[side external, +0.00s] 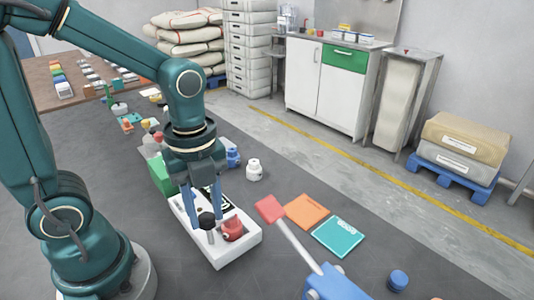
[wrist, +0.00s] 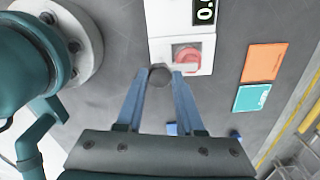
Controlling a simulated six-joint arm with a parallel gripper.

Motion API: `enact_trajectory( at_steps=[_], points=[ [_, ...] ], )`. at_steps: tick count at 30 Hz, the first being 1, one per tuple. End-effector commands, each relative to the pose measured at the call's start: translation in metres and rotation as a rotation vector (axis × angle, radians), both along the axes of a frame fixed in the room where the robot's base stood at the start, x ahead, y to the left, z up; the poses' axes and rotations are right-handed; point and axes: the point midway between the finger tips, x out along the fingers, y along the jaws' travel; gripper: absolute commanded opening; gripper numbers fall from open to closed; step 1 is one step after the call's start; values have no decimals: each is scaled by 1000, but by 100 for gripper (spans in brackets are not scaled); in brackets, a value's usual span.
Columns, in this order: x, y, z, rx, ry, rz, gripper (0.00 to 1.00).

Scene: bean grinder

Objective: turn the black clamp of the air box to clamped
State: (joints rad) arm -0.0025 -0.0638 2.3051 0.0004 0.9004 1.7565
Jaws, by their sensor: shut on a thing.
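The air box (side external: 245,243) is a white box on the grey table, with a dark display and a red knob (side external: 233,229). It also shows in the wrist view (wrist: 157,22), with the red knob (wrist: 187,57) near its end. The black clamp (side external: 207,220) is a dark round knob on a pale stem, at the left side of the box. My gripper (side external: 207,213) reaches down with its blue fingers shut on the black clamp. In the wrist view the clamp (wrist: 160,79) is a dark round shape between the fingertips (wrist: 160,74). The exact angle of the clamp is unclear.
An orange card (side external: 305,211) and a teal card (side external: 339,236) lie right of the box. A white bottle (side external: 254,170) and a green block (side external: 160,174) are behind.

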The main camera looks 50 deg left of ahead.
Motion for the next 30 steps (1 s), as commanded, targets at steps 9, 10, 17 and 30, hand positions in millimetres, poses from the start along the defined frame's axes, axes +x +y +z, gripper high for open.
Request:
enact_trajectory(
  at_steps=[9, 10, 17, 30],
  points=[
    [0, 0, 1, -1, -1, -30, 0],
    [0, 0, 1, -1, -1, -30, 0],
    [0, 0, 0, -1, -1, -30, 0],
    [1, 0, 2, 0, -2, -28, 67]
  ],
)
